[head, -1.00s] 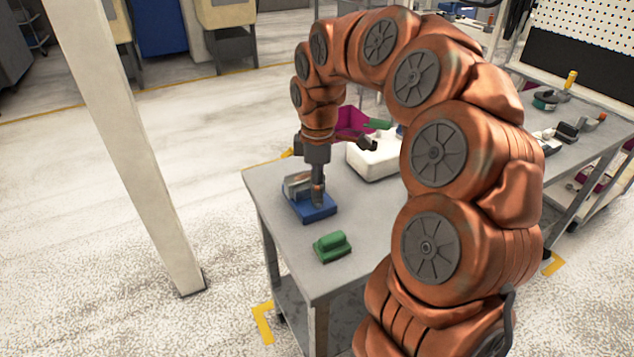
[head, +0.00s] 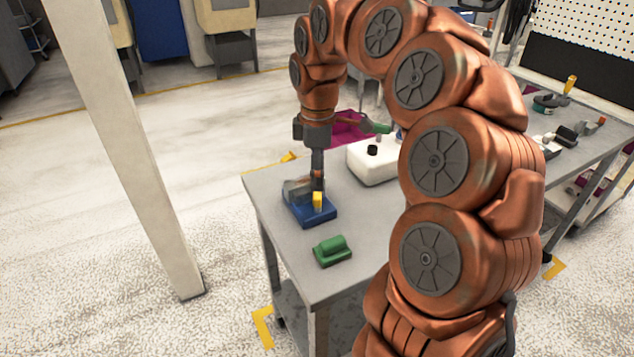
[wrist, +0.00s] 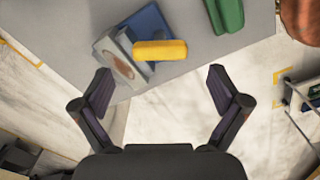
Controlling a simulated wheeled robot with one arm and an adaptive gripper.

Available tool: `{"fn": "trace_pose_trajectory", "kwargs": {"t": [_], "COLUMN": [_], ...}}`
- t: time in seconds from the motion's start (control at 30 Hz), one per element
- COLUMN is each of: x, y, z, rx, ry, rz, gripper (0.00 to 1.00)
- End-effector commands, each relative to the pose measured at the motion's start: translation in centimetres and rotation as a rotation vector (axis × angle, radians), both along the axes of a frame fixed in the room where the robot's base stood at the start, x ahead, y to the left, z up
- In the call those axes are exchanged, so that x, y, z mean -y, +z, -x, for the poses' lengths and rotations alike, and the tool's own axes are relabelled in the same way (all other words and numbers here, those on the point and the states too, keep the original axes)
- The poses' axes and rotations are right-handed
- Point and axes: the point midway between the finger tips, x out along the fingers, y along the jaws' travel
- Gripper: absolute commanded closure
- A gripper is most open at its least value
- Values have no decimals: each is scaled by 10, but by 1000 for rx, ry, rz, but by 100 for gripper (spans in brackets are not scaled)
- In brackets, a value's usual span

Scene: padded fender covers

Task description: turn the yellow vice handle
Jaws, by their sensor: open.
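The yellow vice handle (wrist: 160,50) lies across the front of the grey vice (wrist: 120,58) in the wrist view. In the head view the handle (head: 317,201) shows as a small yellow block at the vice's side, below my gripper. The vice has a blue base (head: 316,215) near the left edge of the table. My gripper (wrist: 158,85) is open, its two dark fingers spread apart with nothing between them. The handle lies ahead of the fingertips, apart from both. In the head view my gripper (head: 317,180) points down over the vice; its fingertips are hard to make out.
A green block (head: 332,250) sits on the grey table (head: 285,240) near the vice. A second bench (head: 600,135) holds tools. The table's left edge is close to the vice.

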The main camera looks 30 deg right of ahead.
Motion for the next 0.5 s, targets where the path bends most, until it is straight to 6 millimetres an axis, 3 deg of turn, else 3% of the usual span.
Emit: {"fn": "trace_pose_trajectory", "kwargs": {"t": [0.3, 0.5], "x": [0, 0], "y": [47, 64], "z": [-1, -1], "rx": [4, 1], "ry": [-1, -1], "rz": [0, 0], "gripper": [2, 2]}}
